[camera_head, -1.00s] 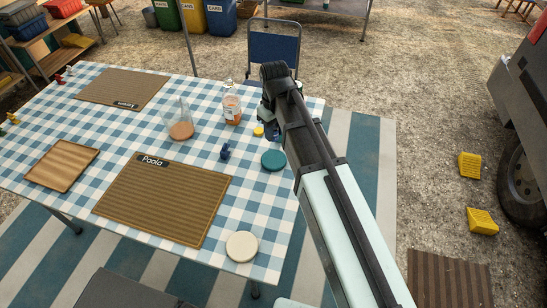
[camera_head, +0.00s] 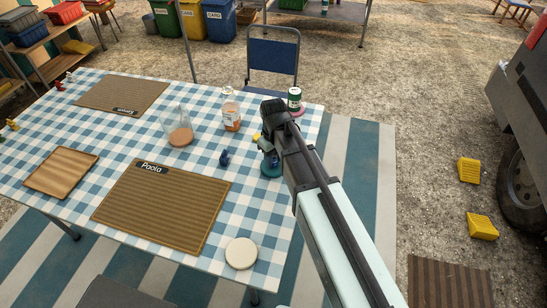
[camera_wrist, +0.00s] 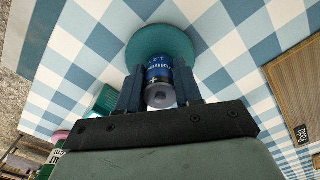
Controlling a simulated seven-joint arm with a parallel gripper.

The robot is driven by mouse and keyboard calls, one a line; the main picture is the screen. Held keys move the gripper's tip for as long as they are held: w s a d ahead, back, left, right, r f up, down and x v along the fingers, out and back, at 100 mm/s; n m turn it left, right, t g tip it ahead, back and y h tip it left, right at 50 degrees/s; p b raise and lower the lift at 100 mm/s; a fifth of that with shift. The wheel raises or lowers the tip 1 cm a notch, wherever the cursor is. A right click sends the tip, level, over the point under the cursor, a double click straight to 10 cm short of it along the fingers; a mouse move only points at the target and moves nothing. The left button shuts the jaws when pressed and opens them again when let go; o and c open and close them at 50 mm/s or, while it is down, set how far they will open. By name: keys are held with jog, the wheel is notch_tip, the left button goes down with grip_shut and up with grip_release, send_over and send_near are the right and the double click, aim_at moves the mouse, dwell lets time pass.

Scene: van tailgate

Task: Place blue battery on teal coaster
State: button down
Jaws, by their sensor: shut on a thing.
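My gripper (camera_wrist: 160,88) is shut on the blue battery (camera_wrist: 158,70), with one finger on each side of it. The teal coaster (camera_wrist: 160,34) lies on the checked cloth directly beyond the battery's far end in the wrist view. In the head view my gripper (camera_head: 269,152) is over the teal coaster (camera_head: 272,172), which is partly covered by it. The battery is mostly hidden by my gripper there. I cannot tell whether the battery touches the coaster.
A small blue figure (camera_head: 224,158) and a yellow piece (camera_head: 257,137) are close by on the left. A green can (camera_head: 294,99) stands on a pink coaster behind my gripper. A bottle (camera_head: 231,110), a glass (camera_head: 179,128) and a white coaster (camera_head: 241,253) are also on the table.

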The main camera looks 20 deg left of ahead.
jog(key=shift+f, duration=0.3)
jog(key=c, duration=0.8)
grip_release()
jog(key=shift+o, duration=0.2)
jog(key=shift+r, duration=0.15)
notch_tip(320, 180, up, 12)
jog(key=shift+r, duration=0.1)
